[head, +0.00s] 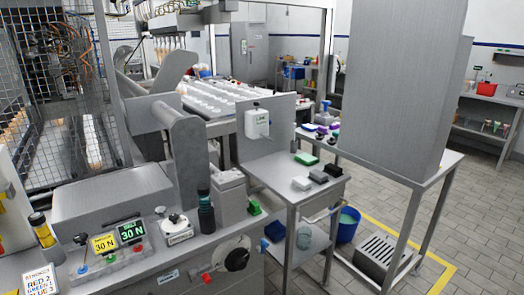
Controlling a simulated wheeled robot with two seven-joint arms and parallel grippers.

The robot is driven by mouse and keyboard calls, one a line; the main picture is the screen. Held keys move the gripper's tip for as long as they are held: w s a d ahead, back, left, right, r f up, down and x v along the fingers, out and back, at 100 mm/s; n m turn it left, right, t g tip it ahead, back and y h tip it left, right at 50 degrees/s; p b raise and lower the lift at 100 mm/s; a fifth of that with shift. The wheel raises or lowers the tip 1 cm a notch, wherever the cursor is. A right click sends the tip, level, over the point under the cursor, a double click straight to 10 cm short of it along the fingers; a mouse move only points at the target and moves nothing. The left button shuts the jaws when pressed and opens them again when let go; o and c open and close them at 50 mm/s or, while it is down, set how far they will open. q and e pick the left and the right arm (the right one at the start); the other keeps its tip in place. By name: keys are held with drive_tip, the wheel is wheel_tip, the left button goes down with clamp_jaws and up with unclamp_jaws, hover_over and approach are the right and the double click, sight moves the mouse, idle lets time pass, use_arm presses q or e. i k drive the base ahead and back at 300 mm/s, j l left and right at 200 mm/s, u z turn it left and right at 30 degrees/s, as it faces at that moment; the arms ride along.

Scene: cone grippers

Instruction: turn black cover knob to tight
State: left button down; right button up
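A round black knob (237,260) sits on a pale round plate on the front face of the grey machine, low in the middle of the head view. Its pointer mark is too small to read. A smaller dark-topped knob (174,218) stands on a white block on the machine's top ledge. I cannot tell which of the two is the cover knob, and no "tight" mark is readable. Neither of my grippers shows in the head view.
A red knob (207,278) is beside the black one. A control box (108,262) with "30 N" displays and a dark green bottle (206,212) stand on the ledge. A steel side table (290,200) with small blocks is to the right. Tiled floor (492,215) is open at far right.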

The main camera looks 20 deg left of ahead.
sight(81, 238)
drive_tip(key=i+j+u, duration=0.1)
drive_tip(key=j+u, duration=0.2)
drive_tip(key=i+j+u, duration=0.1)
drive_tip(key=j+u, duration=0.2)
drive_tip(key=i+j+u, duration=0.15)
drive_tip(key=j+u, duration=0.15)
drive_tip(key=i+j+u, duration=0.3)
drive_tip(key=k+j, duration=0.1)
